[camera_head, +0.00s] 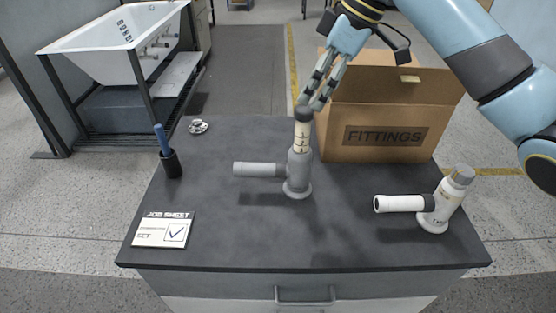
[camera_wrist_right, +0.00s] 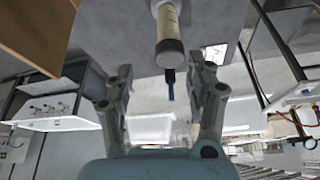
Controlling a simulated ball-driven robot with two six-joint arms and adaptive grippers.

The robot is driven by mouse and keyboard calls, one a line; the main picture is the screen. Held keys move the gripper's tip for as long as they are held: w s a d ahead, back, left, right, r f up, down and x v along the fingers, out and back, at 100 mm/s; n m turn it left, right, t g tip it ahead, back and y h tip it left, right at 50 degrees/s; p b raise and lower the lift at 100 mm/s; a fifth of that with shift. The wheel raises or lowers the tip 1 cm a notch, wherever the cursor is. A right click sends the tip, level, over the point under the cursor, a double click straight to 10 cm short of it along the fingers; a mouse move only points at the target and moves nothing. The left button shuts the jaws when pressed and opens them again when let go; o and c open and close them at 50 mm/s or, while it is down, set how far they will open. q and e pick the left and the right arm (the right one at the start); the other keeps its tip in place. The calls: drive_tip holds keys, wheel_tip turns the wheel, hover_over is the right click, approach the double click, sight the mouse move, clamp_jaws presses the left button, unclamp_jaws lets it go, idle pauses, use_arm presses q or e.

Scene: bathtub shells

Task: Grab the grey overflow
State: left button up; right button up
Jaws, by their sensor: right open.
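The grey overflow (camera_head: 298,176) stands upright on the dark table top in the head view, with a grey side pipe pointing left and a cream collar near its top. My right gripper (camera_head: 311,104) comes down from above, its fingers at the overflow's upper end. In the right wrist view the cream-collared overflow (camera_wrist_right: 170,42) lies ahead, between the open fingers of the right gripper (camera_wrist_right: 160,70). Whether the fingers touch it cannot be told. A white overflow (camera_head: 437,205) with a grey cap stands at the right of the table. My left gripper is not in view.
A cardboard box marked FITTINGS (camera_head: 385,112) stands behind, close to the right arm. A job sheet (camera_head: 163,230), a black cup with a blue tool (camera_head: 172,164) and a small metal part (camera_head: 198,127) are on the left. A bathtub (camera_head: 120,42) stands beyond. The front middle of the table is clear.

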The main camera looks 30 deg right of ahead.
sight(310, 109)
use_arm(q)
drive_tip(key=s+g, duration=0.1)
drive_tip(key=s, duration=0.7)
use_arm(e)
drive_tip(key=f, duration=0.1)
drive_tip(key=a+f, duration=0.1)
drive_tip(key=f, duration=0.2)
drive_tip(key=shift+s+a, duration=0.25)
drive_tip(key=shift+s, duration=0.1)
drive_tip(key=p+x, duration=0.1)
drive_tip(key=x, duration=0.4)
drive_tip(key=shift+w+a, duration=0.1)
drive_tip(key=shift+w, duration=0.1)
drive_tip(key=shift+w+f, duration=0.15)
drive_tip(key=shift+f, duration=0.1)
drive_tip(key=shift+c, duration=2.2)
drive_tip(key=c, duration=0.5)
drive_tip(key=shift+c, duration=0.8)
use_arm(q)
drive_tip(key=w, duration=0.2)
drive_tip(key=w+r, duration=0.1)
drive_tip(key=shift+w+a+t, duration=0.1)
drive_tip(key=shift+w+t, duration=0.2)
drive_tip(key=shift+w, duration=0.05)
use_arm(e)
clamp_jaws()
